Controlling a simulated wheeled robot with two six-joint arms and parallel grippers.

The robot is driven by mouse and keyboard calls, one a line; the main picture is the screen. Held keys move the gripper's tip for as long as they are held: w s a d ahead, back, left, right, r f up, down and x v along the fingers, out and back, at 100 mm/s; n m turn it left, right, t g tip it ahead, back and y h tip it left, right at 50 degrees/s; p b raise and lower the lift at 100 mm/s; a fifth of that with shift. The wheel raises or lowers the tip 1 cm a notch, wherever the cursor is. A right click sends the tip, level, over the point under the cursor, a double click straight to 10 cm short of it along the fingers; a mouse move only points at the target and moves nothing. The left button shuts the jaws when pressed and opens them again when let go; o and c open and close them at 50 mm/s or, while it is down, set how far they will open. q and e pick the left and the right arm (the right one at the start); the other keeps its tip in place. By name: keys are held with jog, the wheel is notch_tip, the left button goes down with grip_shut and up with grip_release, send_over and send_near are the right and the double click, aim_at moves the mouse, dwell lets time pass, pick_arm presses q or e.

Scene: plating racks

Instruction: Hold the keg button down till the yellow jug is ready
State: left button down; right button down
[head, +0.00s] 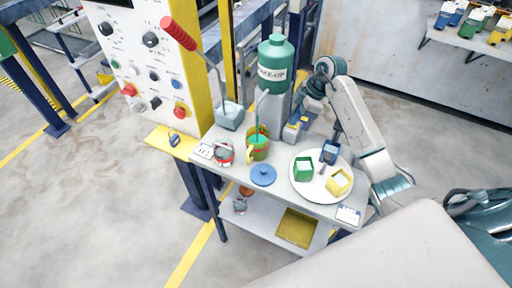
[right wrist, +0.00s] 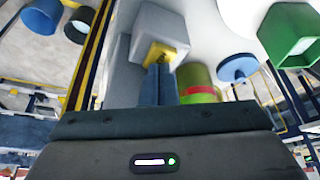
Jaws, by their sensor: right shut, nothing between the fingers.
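The green keg (head: 276,68) with a "MAKE-UP" label stands on a grey stand at the back of the table. A thin spout comes down in front of it over the yellow jug (head: 258,150), which has red and green bands and teal liquid inside. In the right wrist view, the yellow keg button (right wrist: 160,53) sticks out of a grey block. My right gripper (right wrist: 160,82) is shut and empty, with its blue fingertips at the button, seemingly touching it. Part of the banded jug (right wrist: 200,92) shows beside the fingers. My left gripper is in neither view.
A white round tray (head: 318,193) holds green, yellow and blue containers at the right. A blue lid (head: 263,175) lies in front of the jug. A red-and-silver pot (head: 223,155) and a grey basin (head: 230,117) under a red-handled lever stand to the left.

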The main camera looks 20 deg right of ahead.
notch_tip(320, 180, up, 7)
jog(key=p, duration=0.6)
dwell(0.3)
jog(key=shift+f, duration=0.1)
